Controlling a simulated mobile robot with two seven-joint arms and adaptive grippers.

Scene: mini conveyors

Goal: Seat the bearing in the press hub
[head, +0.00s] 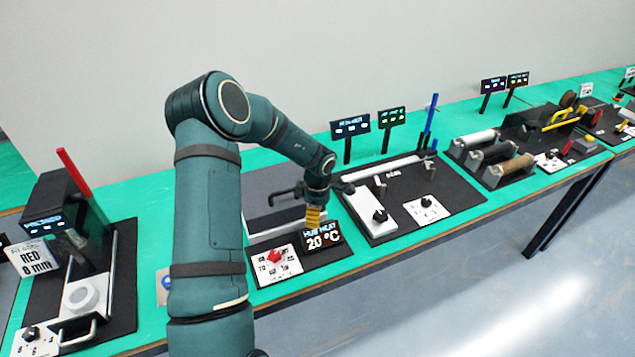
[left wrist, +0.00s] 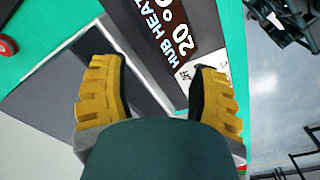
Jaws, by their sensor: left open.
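My left gripper (head: 314,217) hangs over the station with the "HUB HEAT 20 °C" display (head: 322,238). In the left wrist view its two yellow fingers (left wrist: 160,95) are spread apart with nothing between them. The same display also shows in the left wrist view (left wrist: 172,35), beyond the fingers. I cannot make out a bearing or a press hub in either view; my left arm covers part of this station. My right gripper is not in view.
A red dial (head: 273,256) sits left of the display. At left stands a station with a red lever (head: 80,185), a white round part (head: 83,295) and a "RED 8 mm" sign (head: 35,258).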

